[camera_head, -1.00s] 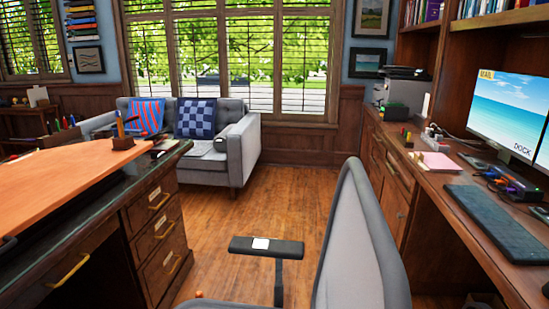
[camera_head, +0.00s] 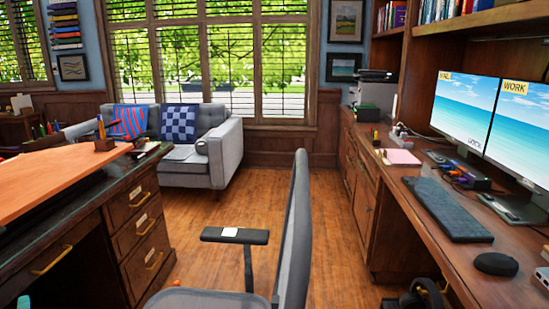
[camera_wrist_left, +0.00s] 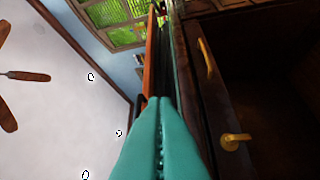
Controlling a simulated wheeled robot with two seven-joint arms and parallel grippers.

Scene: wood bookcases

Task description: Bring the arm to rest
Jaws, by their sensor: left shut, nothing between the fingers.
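My left gripper shows only as a small teal tip at the lower left edge of the head view (camera_head: 24,301), in front of the desk's dark knee space. In the left wrist view its two teal fingers (camera_wrist_left: 159,106) are pressed together along their length, shut and empty. They point along the edge of the desk, whose orange top and dark side are just beyond and to the right. Most of the left arm is out of sight. My right gripper is in neither view.
The wooden desk (camera_head: 118,208) with brass-handled drawers stands on the left. A grey office chair (camera_head: 293,235) is close in front, in the middle. A counter (camera_head: 385,170) with monitors and a keyboard (camera_head: 447,210) runs along the right. A grey sofa (camera_head: 223,158) stands behind open wooden floor.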

